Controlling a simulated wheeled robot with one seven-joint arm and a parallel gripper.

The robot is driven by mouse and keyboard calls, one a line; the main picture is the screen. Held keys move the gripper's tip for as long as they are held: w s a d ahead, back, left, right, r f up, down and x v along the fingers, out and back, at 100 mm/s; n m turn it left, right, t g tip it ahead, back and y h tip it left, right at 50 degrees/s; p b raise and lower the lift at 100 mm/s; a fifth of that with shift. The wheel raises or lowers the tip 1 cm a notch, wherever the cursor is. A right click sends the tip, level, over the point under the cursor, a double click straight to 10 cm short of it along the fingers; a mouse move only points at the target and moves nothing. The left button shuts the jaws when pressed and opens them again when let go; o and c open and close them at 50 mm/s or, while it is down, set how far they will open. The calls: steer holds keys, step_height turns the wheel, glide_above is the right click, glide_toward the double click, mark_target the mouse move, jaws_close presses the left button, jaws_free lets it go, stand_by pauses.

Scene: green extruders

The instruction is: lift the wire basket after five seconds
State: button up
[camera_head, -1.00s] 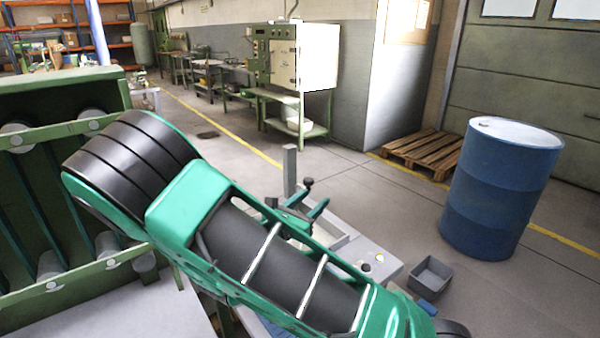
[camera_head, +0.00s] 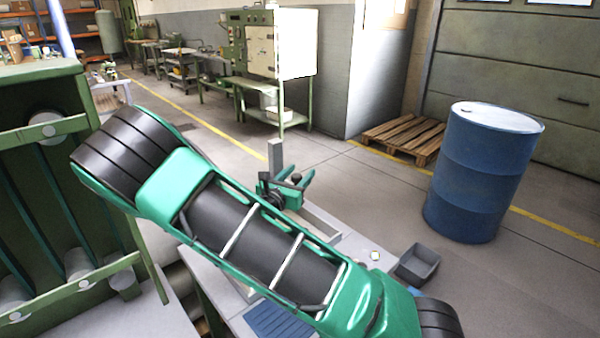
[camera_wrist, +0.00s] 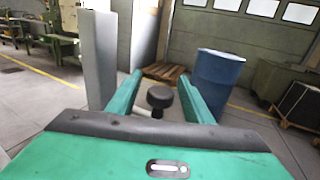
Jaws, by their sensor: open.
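I can make out no wire basket in either view. My gripper (camera_head: 290,181) is at the end of my green arm in the head view, above the far part of a grey worktop. In the wrist view my gripper (camera_wrist: 160,78) has its two green fingers spread apart. A round black knob (camera_wrist: 160,97) shows between the fingers, with a pale rod beside it. I cannot tell how far it is from them. My arm hides much of the worktop.
A grey upright post (camera_head: 275,156) stands close to my gripper. A small grey open bin (camera_head: 418,264) and a blue ribbed mat or tray (camera_head: 279,321) are near my arm. A blue drum (camera_head: 482,175) and a wooden pallet (camera_head: 403,138) stand on the floor, with clear floor between.

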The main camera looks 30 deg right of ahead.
steer(key=shift+x, duration=1)
